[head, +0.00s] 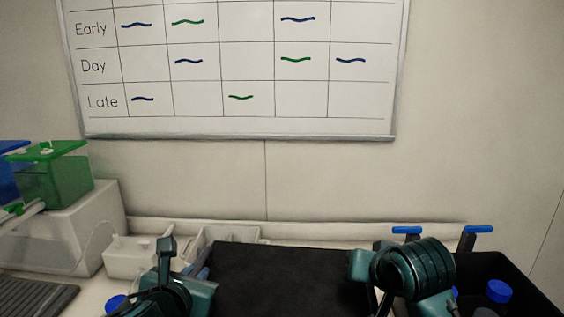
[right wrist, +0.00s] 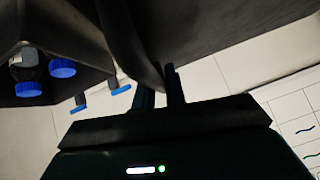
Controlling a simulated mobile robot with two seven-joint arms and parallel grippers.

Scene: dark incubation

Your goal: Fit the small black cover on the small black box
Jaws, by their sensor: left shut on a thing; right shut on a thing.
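A black flat cover (head: 285,275) spans the space between my two grippers in the head view. My left gripper (head: 200,280) is shut at its left edge. My right gripper (head: 375,290) is shut at its right edge. In the right wrist view the right fingertips (right wrist: 160,88) meet the edge of the dark cover (right wrist: 225,25). An open black box (head: 530,290) stands at the right of the head view, with blue-capped bottles in it; it also shows in the right wrist view (right wrist: 75,30). The cover is apart from this box. Both fingertip contacts are partly hidden in the head view.
Two blue-topped handles (head: 407,230) (head: 478,229) stand at the back of the box. White trays (head: 140,257) lie behind my left gripper. A green-lidded tank (head: 55,178) stands on a white block at the left. A whiteboard (head: 240,70) hangs on the wall.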

